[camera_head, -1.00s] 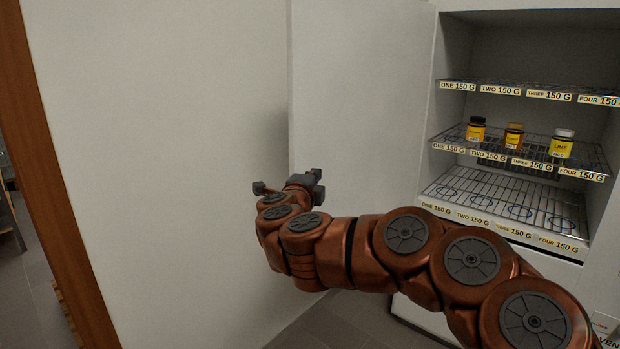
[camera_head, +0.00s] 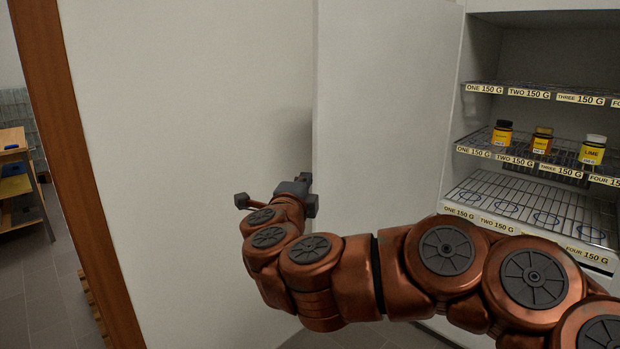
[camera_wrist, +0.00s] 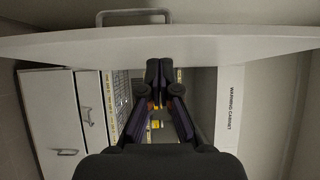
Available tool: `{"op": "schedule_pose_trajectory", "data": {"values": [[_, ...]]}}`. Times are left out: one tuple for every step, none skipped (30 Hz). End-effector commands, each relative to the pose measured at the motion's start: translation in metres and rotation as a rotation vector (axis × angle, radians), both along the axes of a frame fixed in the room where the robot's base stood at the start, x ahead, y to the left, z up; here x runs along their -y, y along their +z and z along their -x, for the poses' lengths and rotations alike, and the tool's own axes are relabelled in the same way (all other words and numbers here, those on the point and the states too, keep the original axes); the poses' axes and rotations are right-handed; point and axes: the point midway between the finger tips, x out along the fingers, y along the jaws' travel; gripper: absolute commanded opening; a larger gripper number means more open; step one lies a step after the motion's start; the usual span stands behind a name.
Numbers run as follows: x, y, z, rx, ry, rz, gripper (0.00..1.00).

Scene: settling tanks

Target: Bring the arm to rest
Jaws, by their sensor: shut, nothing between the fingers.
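My copper-coloured arm reaches across the head view from the lower right. My gripper (camera_head: 297,190) is at its far end, in front of the pale wall and beside the open cabinet door (camera_head: 385,110). In the wrist view the two dark fingers (camera_wrist: 158,72) are together, with nothing between them. The door's edge (camera_wrist: 230,42) crosses the wrist view just beyond the fingertips, with a handle (camera_wrist: 133,15) on its far side. I cannot tell whether the gripper touches the door.
The open cabinet has wire shelves (camera_head: 520,205) with numbered labels. Several yellow-labelled jars, one marked lime (camera_head: 592,152), stand on the middle shelf. A brown post (camera_head: 75,150) is at left, with a wooden rack (camera_head: 15,175) beyond. A drawer unit (camera_wrist: 60,120) shows in the wrist view.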

Motion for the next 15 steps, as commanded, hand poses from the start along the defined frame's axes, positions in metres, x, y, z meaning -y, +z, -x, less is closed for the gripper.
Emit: {"op": "schedule_pose_trajectory", "data": {"values": [[-0.006,0.011,0.0,0.016,0.055,0.02,0.0],[-0.011,0.017,0.0,0.023,0.093,0.035,0.0],[-0.019,0.024,0.002,0.033,0.146,0.057,0.0],[-0.026,0.028,0.004,0.039,0.189,0.075,0.0],[-0.032,0.033,0.006,0.045,0.225,0.095,0.0],[-0.04,0.038,0.01,0.052,0.279,0.123,0.0],[-0.046,0.041,0.012,0.055,0.315,0.146,0.0],[-0.052,0.043,0.016,0.057,0.353,0.17,0.0],[-0.059,0.044,0.02,0.058,0.402,0.204,0.0],[-0.064,0.045,0.024,0.059,0.435,0.23,0.0],[-0.069,0.045,0.028,0.056,0.474,0.256,0.0],[-0.075,0.044,0.034,0.052,0.518,0.294,0.0],[-0.08,0.042,0.039,0.049,0.553,0.323,0.0],[-0.084,0.04,0.044,0.043,0.587,0.353,0.0],[-0.089,0.036,0.051,0.034,0.629,0.393,0.0]]}}
